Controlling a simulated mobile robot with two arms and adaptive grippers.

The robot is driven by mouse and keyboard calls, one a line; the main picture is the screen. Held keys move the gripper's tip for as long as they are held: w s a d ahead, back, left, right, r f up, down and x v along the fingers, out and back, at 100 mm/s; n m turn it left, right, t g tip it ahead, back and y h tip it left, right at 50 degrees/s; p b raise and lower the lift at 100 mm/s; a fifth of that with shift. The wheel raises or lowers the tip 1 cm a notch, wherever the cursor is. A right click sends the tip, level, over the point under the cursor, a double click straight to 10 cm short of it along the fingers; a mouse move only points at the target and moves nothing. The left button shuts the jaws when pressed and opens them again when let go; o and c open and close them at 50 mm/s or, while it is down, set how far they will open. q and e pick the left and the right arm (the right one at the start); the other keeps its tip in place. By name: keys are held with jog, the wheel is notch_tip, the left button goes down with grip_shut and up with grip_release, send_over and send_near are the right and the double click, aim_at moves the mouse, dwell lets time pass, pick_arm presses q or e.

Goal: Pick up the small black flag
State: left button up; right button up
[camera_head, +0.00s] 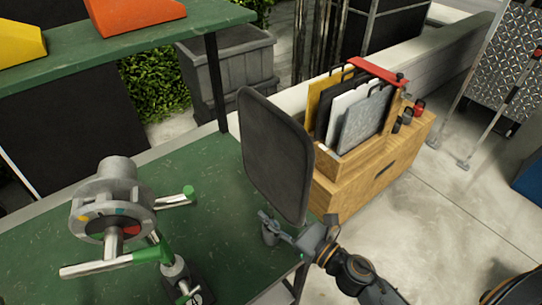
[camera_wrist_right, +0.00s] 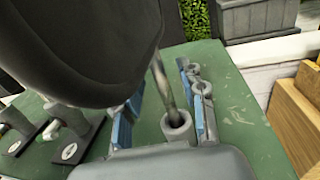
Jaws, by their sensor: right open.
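The small black flag (camera_head: 275,155) is a dark panel with rounded corners, standing upright above the green table in the head view. In the right wrist view its panel (camera_wrist_right: 80,40) fills the upper left, and a thin metal rod (camera_wrist_right: 161,85) runs down beneath it to a grey round socket (camera_wrist_right: 177,127). My right gripper (camera_head: 280,227) is low at the flag's bottom edge. In the wrist view its blue-padded fingers (camera_wrist_right: 162,108) are open, with the rod between them and gaps visible. The panel partly hides the left finger. My left gripper is not in view.
A metal grip head (camera_head: 113,200) with green-tipped handles stands on the green table (camera_head: 215,190) at left. A wooden crate (camera_head: 375,175) holding several flat panels stands behind the flag. A green shelf (camera_head: 165,38) carries orange and yellow blocks. The concrete floor at right is mostly clear.

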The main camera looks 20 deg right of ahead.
jog(key=shift+x, duration=0.85)
grip_shut()
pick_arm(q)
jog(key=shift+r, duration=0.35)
